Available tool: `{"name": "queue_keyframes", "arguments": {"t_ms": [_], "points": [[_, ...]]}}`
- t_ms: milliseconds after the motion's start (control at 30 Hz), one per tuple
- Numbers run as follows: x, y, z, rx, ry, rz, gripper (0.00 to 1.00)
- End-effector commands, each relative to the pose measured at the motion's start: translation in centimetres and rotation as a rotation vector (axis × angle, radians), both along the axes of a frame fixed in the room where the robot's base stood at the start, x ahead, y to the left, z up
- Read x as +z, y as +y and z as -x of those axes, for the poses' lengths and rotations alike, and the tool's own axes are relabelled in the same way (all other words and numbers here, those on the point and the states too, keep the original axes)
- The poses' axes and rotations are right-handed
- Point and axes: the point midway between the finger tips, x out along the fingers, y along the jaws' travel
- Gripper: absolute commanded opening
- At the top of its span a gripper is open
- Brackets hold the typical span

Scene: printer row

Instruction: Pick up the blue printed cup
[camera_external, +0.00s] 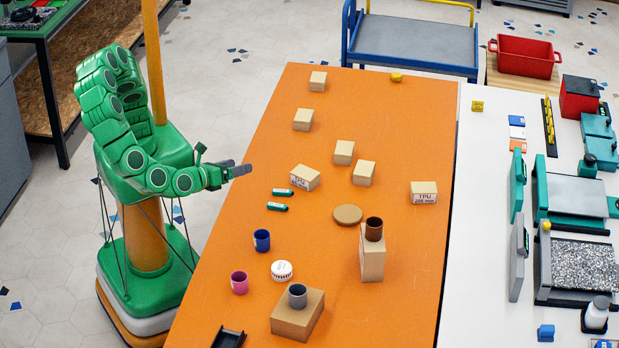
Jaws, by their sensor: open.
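The blue printed cup (262,241) stands upright on the orange table (400,270), near its left edge. My gripper (243,170) is open and empty above the table's left edge. It is apart from the cup, which stands farther down in the picture and slightly to the right. The gap between the fingers is too small to see clearly.
A grey cup (298,295) sits on a cardboard box (299,318). A brown cup (374,229) tops a tall box (371,262).

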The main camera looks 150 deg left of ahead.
Motion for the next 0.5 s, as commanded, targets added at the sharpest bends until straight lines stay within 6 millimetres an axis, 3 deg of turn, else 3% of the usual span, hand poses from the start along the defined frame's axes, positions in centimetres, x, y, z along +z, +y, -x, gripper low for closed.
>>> {"name": "queue_keyframes", "arguments": {"t_ms": [300, 500], "points": [[-4.4, -3.0, -6.1, -0.221, 0.179, -0.126, 0.79], [-7.3, -5.3, -8.9, -0.344, 0.274, -0.184, 0.79]]}}
